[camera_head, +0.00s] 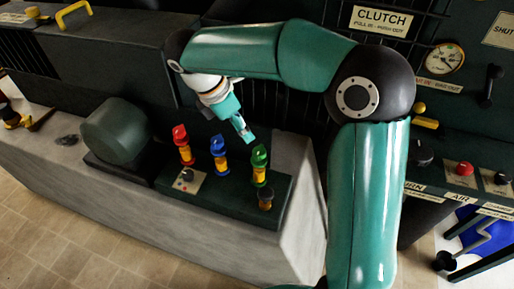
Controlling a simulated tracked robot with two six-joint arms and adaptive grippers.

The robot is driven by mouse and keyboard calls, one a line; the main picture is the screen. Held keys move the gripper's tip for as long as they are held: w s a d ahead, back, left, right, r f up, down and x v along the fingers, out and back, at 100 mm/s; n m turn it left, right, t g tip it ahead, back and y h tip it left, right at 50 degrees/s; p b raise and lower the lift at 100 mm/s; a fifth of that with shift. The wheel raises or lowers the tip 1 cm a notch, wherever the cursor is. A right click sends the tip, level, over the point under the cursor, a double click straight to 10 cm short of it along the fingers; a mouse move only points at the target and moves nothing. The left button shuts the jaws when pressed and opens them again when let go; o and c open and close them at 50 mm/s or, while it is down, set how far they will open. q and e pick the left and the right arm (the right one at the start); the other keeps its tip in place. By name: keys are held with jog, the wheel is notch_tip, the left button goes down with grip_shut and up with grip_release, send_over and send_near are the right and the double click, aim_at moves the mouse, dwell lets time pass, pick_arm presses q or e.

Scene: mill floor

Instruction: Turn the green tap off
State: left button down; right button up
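The green tap (259,157) has a green handle on top of a yellow body. It is the rightmost of three taps on a dark panel (222,202) set on the concrete block. The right gripper (246,134) hangs just above and to the left of the green tap's handle, pointing down and right. It appears apart from the handle, with nothing visible in it. Its fingers are small and seen close together, so I cannot tell whether it is open or shut. My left gripper is not in view.
A blue tap (218,146) and a red tap (181,135) stand to the left of the green one. A small dark knob (265,196) is in front of it. A dark green rounded housing (116,130) stands further left. Control panels with a gauge (445,58) are at right.

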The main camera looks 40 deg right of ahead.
aim_at(259, 151)
jog(key=x, duration=1.2)
jog(key=shift+a, duration=0.15)
jog(key=c, duration=1.1)
